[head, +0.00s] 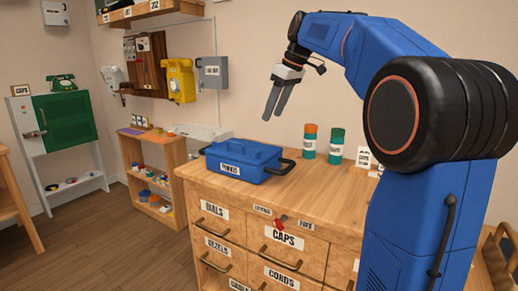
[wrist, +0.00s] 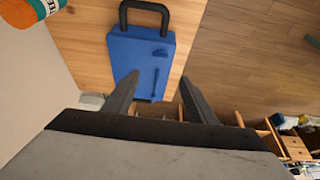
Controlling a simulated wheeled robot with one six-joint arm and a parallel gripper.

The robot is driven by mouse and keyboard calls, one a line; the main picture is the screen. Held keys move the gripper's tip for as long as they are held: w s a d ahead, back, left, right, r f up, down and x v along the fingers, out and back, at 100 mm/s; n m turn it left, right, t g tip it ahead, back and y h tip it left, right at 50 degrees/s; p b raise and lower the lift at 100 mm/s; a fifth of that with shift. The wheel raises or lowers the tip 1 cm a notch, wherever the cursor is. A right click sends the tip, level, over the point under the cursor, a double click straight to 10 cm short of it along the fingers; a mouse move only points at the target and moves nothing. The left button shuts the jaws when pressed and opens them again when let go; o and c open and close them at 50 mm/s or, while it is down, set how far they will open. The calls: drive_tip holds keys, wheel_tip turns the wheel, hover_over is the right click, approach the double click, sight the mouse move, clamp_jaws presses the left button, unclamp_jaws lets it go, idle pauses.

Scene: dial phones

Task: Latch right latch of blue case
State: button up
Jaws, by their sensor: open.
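The blue case (head: 243,152) sits on the wooden cabinet top, with a white label on its front and black handles at both ends. In the wrist view the case (wrist: 130,48) lies beyond my fingers, with a black handle at its far end. Small raised blue parts (wrist: 158,53) show on it there; I cannot tell whether they include the right latch, or how that latch stands. My gripper (head: 274,117) is open and empty, above the case and apart from it. Its two fingers also show in the wrist view (wrist: 159,80).
An orange-topped canister (head: 310,142) and a green one (head: 337,147) stand right of the case, near the wall. The wooden cabinet top (head: 310,183) is clear in front of them. A red item (head: 281,221) shows at the cabinet's front. A yellow phone (head: 180,81) hangs on the wall.

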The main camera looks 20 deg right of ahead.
sight(257, 152)
drive_tip(key=x, duration=1.5)
drive_tip(key=shift+f, duration=0.3)
drive_tip(key=shift+d, duration=0.1)
drive_tip(key=c, duration=1.1)
